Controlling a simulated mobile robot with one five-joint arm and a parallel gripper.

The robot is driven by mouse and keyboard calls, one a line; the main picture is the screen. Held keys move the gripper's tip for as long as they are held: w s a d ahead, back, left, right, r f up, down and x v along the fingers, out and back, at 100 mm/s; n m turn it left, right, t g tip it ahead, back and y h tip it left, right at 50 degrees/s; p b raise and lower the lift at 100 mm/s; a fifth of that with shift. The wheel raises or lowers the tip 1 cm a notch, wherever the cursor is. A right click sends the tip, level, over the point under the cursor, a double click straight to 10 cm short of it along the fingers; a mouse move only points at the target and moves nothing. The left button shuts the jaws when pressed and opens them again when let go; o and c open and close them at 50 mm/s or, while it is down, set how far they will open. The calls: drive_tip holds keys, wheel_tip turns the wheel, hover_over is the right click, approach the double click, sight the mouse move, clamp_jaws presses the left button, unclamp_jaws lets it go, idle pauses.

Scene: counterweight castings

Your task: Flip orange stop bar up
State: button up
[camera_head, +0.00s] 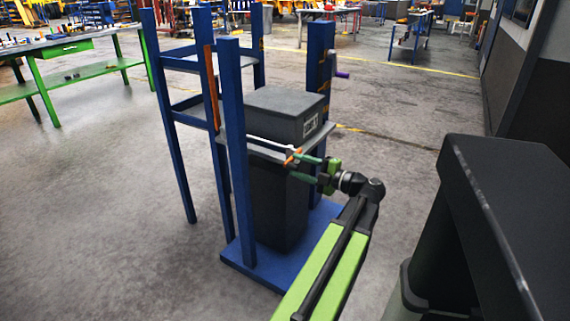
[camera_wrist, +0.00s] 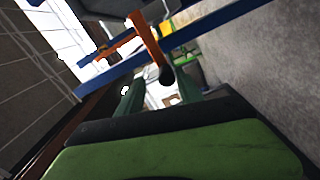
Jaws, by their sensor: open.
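A short orange bar (camera_head: 292,157) shows at the right front of the blue frame, at the front edge of the grey shelf, right by my gripper's tips. In the wrist view an orange bar (camera_wrist: 148,35) slants down to a dark round end that appears between the fingertips. My gripper (camera_head: 294,166) has green fingers and is open; it also shows in the wrist view (camera_wrist: 160,84). Whether the fingers touch the bar cannot be told. A longer orange strip (camera_head: 210,85) stands upright along a blue post at the left.
The blue frame (camera_head: 236,150) holds a dark grey block (camera_head: 285,113) on its shelf, with another dark block (camera_head: 278,205) below. A dark counter (camera_head: 510,220) is close at the right. A green table (camera_head: 75,45) stands back left. Floor at left is clear.

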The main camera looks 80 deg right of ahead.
drive_tip(key=v, duration=1.1)
drive_tip(key=shift+s, duration=0.15)
